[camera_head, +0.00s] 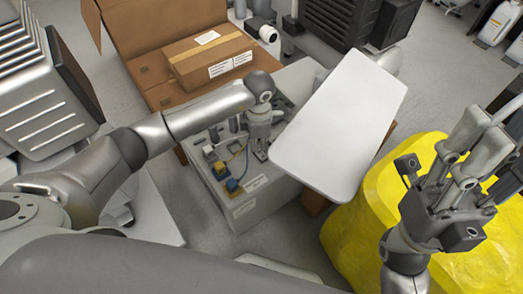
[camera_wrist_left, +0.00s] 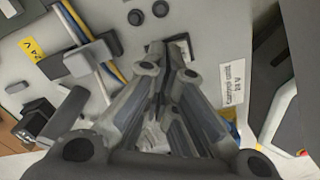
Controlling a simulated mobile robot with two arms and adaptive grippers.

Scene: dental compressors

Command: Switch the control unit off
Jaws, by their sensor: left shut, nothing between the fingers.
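The control unit (camera_head: 250,205) is a light grey box in the middle of the head view, with plugs, cables and small dark parts on its top. My left gripper (camera_head: 261,153) points down at its top face, near the white lid-like panel. In the left wrist view my left gripper (camera_wrist_left: 168,62) is shut and empty. Its fingertips are at a small black switch-like part (camera_wrist_left: 182,40) on the panel and partly hide it; I cannot tell whether they touch or which way the switch stands. A printed label (camera_wrist_left: 233,85) is beside it. My right gripper (camera_head: 478,140) is raised, open and empty.
A tilted white panel (camera_head: 345,120) is close to the right of my left gripper. An open cardboard box (camera_head: 125,35) with a closed carton (camera_head: 208,58) stands behind. A yellow object (camera_head: 350,225) is at the right. Cables (camera_wrist_left: 75,30) run beside my left fingers.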

